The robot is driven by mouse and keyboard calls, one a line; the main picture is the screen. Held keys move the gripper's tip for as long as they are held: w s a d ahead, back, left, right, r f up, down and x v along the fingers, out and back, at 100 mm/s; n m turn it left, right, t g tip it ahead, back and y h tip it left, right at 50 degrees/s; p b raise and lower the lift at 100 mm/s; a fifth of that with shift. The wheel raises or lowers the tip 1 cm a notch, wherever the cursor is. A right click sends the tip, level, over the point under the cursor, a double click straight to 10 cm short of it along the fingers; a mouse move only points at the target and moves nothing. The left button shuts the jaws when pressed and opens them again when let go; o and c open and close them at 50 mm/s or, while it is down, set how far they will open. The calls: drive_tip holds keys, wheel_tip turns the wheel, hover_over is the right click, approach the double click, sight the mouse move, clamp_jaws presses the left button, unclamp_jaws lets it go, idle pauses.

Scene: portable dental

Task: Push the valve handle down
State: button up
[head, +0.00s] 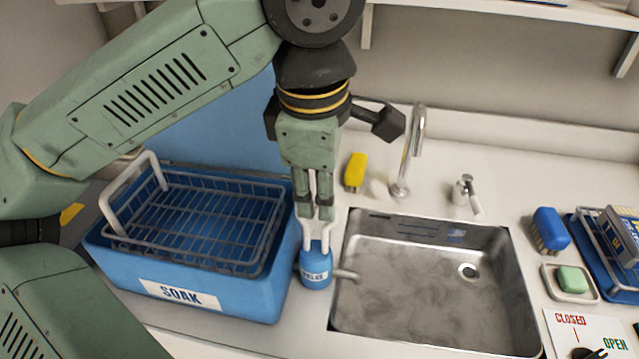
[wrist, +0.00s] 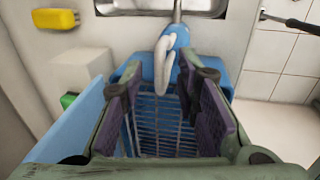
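A blue fitting (head: 316,268) with a white label, too small to read surely, stands between the blue tub and the sink, its spout pointing over the sink's left edge. A white looped handle (head: 326,238) rises from its top. In the wrist view the blue body (wrist: 178,36) and white handle (wrist: 163,68) appear at the top middle. My gripper (head: 316,213) points down just above the handle. Its two fingers are apart with nothing held, and the handle shows ahead of the gap between them. Whether a finger touches the handle I cannot tell.
The blue tub (head: 205,303) marked SOAK, with a wire basket (head: 210,215), stands left. The steel sink (head: 430,290) lies right, with a tall tap (head: 411,150) and small lever tap (head: 466,190) behind. A CLOSED/OPEN plate (head: 572,332) lies lower right.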

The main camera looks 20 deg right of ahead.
clamp_jaws()
idle(0.8)
